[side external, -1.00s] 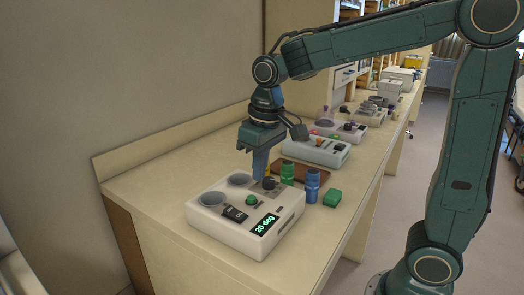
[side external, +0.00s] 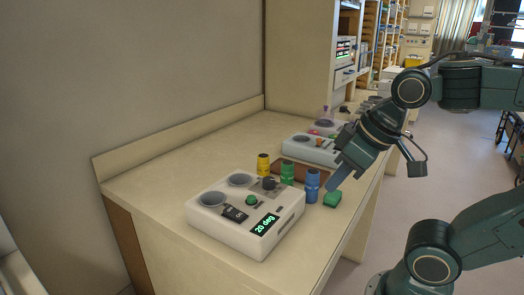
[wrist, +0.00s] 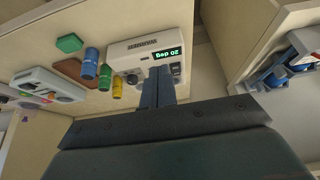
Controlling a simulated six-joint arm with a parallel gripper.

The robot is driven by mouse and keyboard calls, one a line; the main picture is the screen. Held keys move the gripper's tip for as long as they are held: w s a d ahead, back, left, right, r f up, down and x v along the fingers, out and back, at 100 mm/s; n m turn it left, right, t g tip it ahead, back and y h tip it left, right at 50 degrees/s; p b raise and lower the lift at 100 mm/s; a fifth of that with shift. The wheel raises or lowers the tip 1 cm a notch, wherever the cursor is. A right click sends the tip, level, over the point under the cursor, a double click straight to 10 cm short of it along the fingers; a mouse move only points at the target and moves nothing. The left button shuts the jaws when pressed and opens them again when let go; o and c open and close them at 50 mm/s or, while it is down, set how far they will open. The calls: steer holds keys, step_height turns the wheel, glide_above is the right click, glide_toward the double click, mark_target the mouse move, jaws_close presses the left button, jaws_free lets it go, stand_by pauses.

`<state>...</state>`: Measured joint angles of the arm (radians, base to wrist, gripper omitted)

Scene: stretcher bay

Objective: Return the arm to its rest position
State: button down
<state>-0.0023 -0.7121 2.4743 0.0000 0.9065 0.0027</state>
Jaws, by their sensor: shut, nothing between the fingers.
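My gripper (side external: 333,183) is shut and empty. In the side external view it hangs tilted, apart from the bench things, near the bench's front edge by the blue vial and green block. In the wrist view the shut fingers (wrist: 158,88) overlap the white device in the picture. The white device (side external: 275,236) has two grey wells, a green knob, a dark knob, a black switch and a display reading "20 deg"; it also shows in the wrist view (wrist: 125,57).
A yellow vial (side external: 263,165), a green vial (side external: 287,173), a blue vial (side external: 312,187) and a green block (side external: 332,199) stand on the bench (side external: 150,185) beside the device. A brown tray (side external: 318,172) and another white device (side external: 310,151) lie behind. The bench's left part is clear.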

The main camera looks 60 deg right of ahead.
steer(key=shift+s+f, duration=0.15)
steer(key=shift+s, duration=0.25)
stand_by(0.3)
